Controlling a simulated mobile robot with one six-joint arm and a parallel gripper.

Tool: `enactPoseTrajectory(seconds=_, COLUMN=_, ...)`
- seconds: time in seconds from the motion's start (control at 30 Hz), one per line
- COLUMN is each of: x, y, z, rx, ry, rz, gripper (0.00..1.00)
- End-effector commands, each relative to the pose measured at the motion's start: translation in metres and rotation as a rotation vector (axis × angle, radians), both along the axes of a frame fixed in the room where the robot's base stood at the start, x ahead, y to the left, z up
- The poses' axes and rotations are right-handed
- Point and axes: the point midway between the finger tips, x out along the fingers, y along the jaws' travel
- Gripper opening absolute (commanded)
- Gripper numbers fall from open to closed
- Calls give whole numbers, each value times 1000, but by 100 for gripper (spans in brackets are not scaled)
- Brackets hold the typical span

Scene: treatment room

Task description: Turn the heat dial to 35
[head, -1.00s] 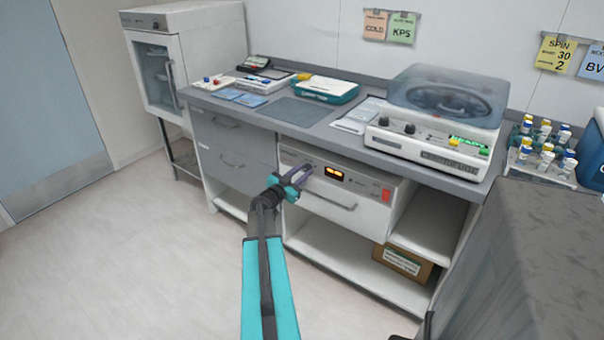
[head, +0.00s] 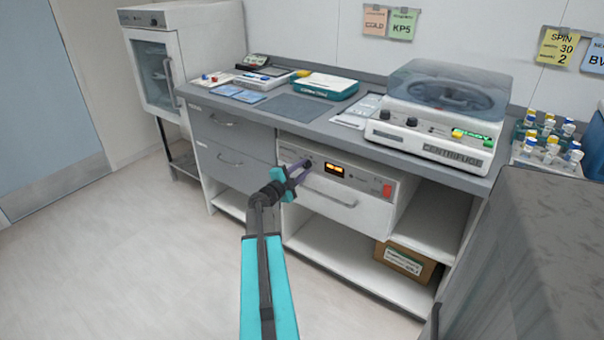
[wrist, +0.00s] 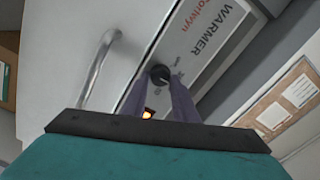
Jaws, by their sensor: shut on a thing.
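The heat dial (wrist: 159,75) is a small round black knob on the white front panel of the warmer (wrist: 207,40) in the wrist view. My gripper (wrist: 160,78) has its two purple fingers on either side of the dial and is shut on it. In the head view my gripper (head: 303,165) reaches the panel left of the lit orange display (head: 335,170), and its fingers largely cover the dial. The display's digits are too small to read. The mark on the dial cannot be made out clearly.
A bar handle (head: 331,198) crosses the warmer's drawer front below the panel. A red switch (head: 387,190) sits at the panel's right end. The counter above holds a centrifuge (head: 440,120). A cardboard box (head: 405,262) stands on the lower shelf. The floor at left is clear.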

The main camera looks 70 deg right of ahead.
Motion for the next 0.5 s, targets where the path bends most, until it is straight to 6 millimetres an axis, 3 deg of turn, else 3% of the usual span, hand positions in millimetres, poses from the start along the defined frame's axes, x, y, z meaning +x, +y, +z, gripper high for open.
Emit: enactPoseTrajectory(seconds=0.5, x=0, y=-2, z=0, rx=-97, ry=-349, rz=2, gripper=3)
